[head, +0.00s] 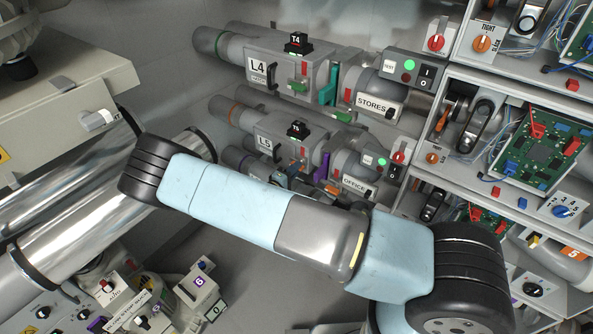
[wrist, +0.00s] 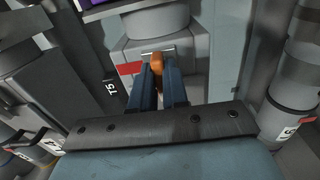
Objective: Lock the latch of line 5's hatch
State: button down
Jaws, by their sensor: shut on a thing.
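Line 5's grey housing, the L5 box (head: 265,143), stands mid-picture in the head view below the L4 box, with the black T5 block (head: 297,130) on top. My forearm covers the area below and in front of it. In the wrist view my gripper (wrist: 158,82) has its two blue fingers closed on a small orange handle (wrist: 157,60). The handle stands at a metal pin on a grey housing, beside a red mark (wrist: 128,69). A T5 marking (wrist: 111,88) shows left of the fingers. Whether the latch is locked cannot be told.
The L4 box (head: 258,75) with a green handle (head: 298,86) lies above. A purple lever (head: 321,168) and the OFFICE pipe (head: 352,184) are right of line 5. Shelves with circuit boards (head: 540,145) fill the right. Shiny pipes (head: 85,235) run at left.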

jog(key=shift+s+d+f, duration=0.15)
jog(key=shift+s+f, duration=0.05)
jog(key=shift+f, duration=0.1)
jog(key=c, duration=1.4)
grip_release()
jog(key=shift+c, duration=0.2)
jog(key=shift+o, duration=1.4)
jog(key=shift+w+r, duration=0.1)
jog(key=v, duration=1.4)
jog(key=shift+w, duration=0.15)
